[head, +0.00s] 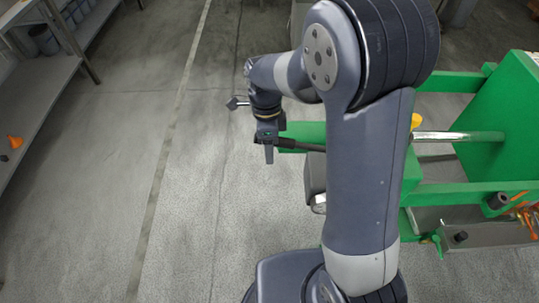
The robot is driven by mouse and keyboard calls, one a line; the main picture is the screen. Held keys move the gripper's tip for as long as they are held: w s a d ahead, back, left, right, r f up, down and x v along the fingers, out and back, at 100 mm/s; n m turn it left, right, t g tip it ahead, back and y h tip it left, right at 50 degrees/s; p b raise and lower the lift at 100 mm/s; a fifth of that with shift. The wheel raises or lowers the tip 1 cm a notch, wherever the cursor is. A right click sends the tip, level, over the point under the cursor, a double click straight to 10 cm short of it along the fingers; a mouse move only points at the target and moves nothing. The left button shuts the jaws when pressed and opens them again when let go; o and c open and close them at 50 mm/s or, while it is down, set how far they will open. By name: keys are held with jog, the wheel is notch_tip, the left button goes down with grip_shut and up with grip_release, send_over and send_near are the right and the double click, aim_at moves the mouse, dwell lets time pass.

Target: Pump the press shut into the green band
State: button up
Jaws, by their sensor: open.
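The green press (505,120) stands at the right, with a bright steel rod (455,136) running into its thick end plate. A dark lever (305,146) reaches left from behind my arm, beside a green beam (305,132). My gripper (268,153) points down at the lever's left end, with its jaws open. Whether the lever lies between the fingers or just beside them, I cannot tell. My arm hides the middle of the press and the lever's base. No gauge or green band shows.
A grey shelf (38,100) with bins stands at the far left, an orange item (14,141) on it. A grey block (480,235) with dark knobs and a green handle (437,243) sits at lower right. The floor left of my gripper is clear.

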jog(key=v, duration=0.6)
jog(key=shift+a+r, duration=0.2)
jog(key=shift+r, duration=0.15)
jog(key=w+d+r+p, duration=0.2)
jog(key=d+r+p, duration=0.2)
jog(key=r+p, duration=0.5)
jog(key=shift+d+r, duration=0.4)
jog(key=shift+r, duration=0.5)
dwell(0.6)
